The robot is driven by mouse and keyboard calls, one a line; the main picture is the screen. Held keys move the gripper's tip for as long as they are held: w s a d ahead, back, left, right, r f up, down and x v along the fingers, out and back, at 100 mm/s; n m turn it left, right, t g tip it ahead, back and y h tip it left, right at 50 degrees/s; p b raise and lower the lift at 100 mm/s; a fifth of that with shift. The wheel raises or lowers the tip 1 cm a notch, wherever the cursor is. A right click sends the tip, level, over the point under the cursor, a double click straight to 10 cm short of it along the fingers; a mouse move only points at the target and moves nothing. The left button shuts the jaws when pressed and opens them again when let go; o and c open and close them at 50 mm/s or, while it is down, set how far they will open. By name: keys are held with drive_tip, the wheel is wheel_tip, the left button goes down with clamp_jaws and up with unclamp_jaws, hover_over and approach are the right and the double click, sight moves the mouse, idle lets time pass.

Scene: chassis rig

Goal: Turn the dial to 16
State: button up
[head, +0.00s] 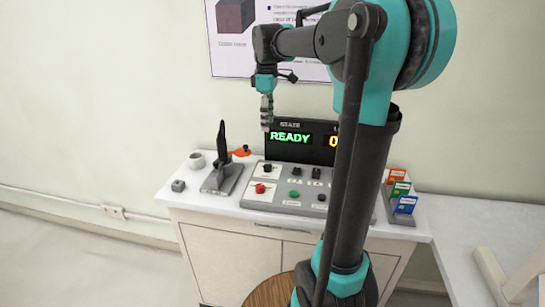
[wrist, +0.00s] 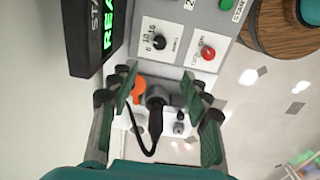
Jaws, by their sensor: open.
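The dial is a black knob (wrist: 160,42) on a white plate with printed numbers, in the upper middle of the wrist view. In the head view the dial (head: 267,168) sits at the back left of the grey control panel (head: 250,203). Its pointer setting is too small to read. My gripper (head: 266,122) hangs fingers down above the panel's left rear, clear of the dial. In the wrist view my gripper (wrist: 163,92) is open and empty, its fingers wide apart. The dial lies beyond the fingertips, not between them.
A red knob (wrist: 208,53) is beside the dial. A display (head: 291,137) reading READY stands behind the panel. A black upright tool on a grey stand (head: 222,178), an orange item (head: 241,151) and a white cup (head: 197,160) are left of the panel. Coloured boxes (head: 402,190) stand right.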

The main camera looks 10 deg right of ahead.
sight(268, 165)
wheel_tip(268, 165, down, 17)
drive_tip(key=shift+f, duration=0.1)
idle(0.5)
drive_tip(key=shift+c, duration=0.6)
clamp_jaws()
